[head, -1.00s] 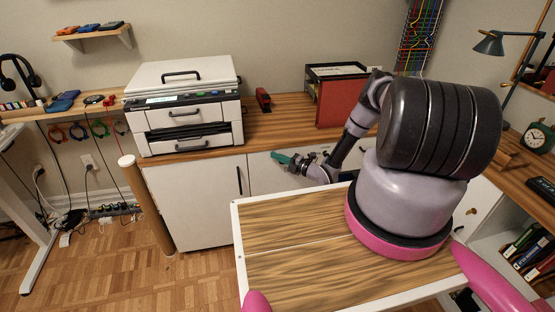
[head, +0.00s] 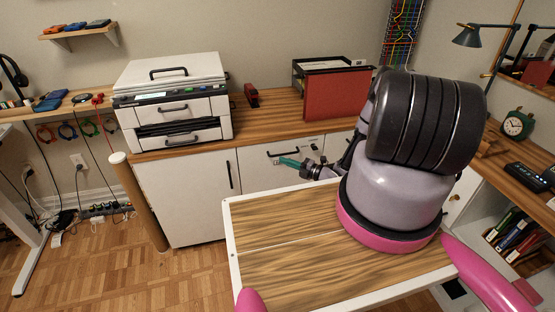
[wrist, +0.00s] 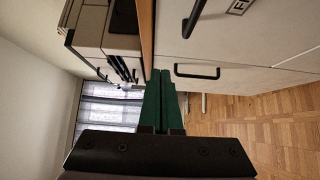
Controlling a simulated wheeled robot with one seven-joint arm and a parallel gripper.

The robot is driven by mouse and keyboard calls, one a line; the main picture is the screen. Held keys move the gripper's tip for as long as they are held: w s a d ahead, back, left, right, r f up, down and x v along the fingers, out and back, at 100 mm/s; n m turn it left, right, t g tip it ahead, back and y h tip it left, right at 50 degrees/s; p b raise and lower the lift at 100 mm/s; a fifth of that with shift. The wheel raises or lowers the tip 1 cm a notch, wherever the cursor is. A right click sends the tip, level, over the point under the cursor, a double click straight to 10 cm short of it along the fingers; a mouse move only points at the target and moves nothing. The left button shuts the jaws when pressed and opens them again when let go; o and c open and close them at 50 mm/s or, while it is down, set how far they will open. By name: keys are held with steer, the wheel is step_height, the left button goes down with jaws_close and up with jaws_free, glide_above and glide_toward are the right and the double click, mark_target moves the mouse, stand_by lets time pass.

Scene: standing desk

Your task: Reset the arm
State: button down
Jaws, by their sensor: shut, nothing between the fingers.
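My gripper (head: 290,162) shows in the head view as green fingers on a dark wrist, pointing left in front of the white cabinet (head: 185,195) below the counter. In the wrist view my gripper (wrist: 161,92) has its two green fingers side by side, shut and empty. In the head view the forearm is mostly hidden behind my large black and grey upper arm. The wrist view is turned sideways, with a white front and its black handle (wrist: 197,71) beside the fingers. I see no contact between the fingers and the cabinet.
The wooden counter (head: 262,118) carries a white printer (head: 172,100), a red stapler (head: 251,95) and a red folder (head: 337,94) by a black tray. My wood-topped base is in front. The floor (head: 90,255) at left is open.

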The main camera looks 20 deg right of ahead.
steer(key=w+d+r+m+g+h, duration=0.1)
steer(key=w+d+r+m+h, duration=0.3)
steer(key=w+r, duration=0.45)
steer(key=w+d+r+m+h, duration=0.25)
steer(key=w+d+r, duration=0.35)
steer(key=r, duration=0.5)
step_height(320, 180, up, 21)
steer(key=s+d+m+g+h, duration=0.1)
steer(key=s+d+m+h, duration=0.1)
steer(key=m+h, duration=0.45)
steer(key=s+a+r+m+g+h, duration=0.1)
steer(key=s+a+r+m, duration=0.1)
steer(key=s+r+m, duration=0.5)
steer(key=s+a+r+m+g, duration=0.1)
steer(key=s+a+r+m, duration=0.15)
steer(key=s+r, duration=0.8)
steer(key=s+a+r+m+y, duration=0.1)
steer(key=s+a+m, duration=0.2)
steer(key=s, duration=0.5)
steer(key=s+a+r+m+g+y, duration=0.1)
steer(key=s+a+r+m, duration=0.1)
steer(key=s, duration=0.6)
steer(key=s+a+r+m+y, duration=0.1)
steer(key=s+a+r+m, duration=0.1)
steer(key=s, duration=0.6)
steer(key=shift+a+m, duration=0.85)
steer(key=shift+m, duration=0.1)
